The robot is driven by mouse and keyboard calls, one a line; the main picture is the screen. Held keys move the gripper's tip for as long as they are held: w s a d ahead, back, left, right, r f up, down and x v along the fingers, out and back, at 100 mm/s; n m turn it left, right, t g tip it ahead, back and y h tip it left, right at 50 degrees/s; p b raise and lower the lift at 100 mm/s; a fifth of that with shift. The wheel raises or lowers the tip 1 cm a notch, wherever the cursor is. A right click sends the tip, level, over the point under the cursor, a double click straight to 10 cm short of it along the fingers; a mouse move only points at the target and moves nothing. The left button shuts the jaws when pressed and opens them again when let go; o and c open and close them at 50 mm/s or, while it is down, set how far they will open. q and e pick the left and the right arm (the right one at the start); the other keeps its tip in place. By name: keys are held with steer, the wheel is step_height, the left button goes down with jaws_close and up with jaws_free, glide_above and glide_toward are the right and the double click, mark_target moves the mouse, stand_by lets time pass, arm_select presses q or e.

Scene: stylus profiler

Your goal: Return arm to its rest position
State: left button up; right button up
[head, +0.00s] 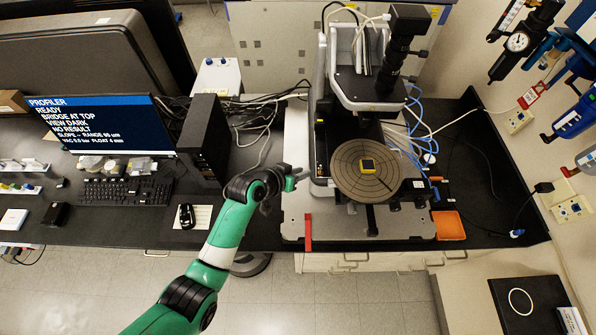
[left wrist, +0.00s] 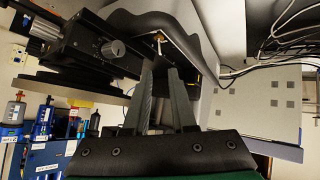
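My left gripper (head: 296,178) is at the end of the green and black arm, beside the left side of the stylus profiler (head: 345,75). In the left wrist view its two grey fingers (left wrist: 160,72) stand apart with nothing between them. In the left wrist view, a black stage part with a grey knob (left wrist: 113,48) is close at the left. My right gripper is not in view.
A monitor (head: 100,122) reads "READY" and "BRIDGE AT TOP". A keyboard (head: 125,191), mouse (head: 186,215) and black computer tower (head: 203,138) are left of the arm. An orange tray (head: 448,225) is at the right.

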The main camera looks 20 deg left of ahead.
arm_select(q)
steer(key=shift+w, duration=0.1)
step_height(320, 180, up, 37)
steer(key=w+d+m+t, duration=0.1)
steer(key=w+m+t, duration=0.15)
steer(key=t, duration=0.65)
steer(key=s+a+r+n+t, duration=0.1)
steer(key=s+r+t, duration=0.3)
steer(key=s+r, duration=0.6)
steer(key=s+a+r+n+t+y, duration=0.1)
steer(key=s+r+t, duration=0.4)
steer(key=s+r, duration=0.5)
step_height(320, 180, up, 3)
steer(key=shift+s+a+r, duration=0.15)
steer(key=shift+s+a, duration=0.25)
steer(key=shift+a, duration=0.5)
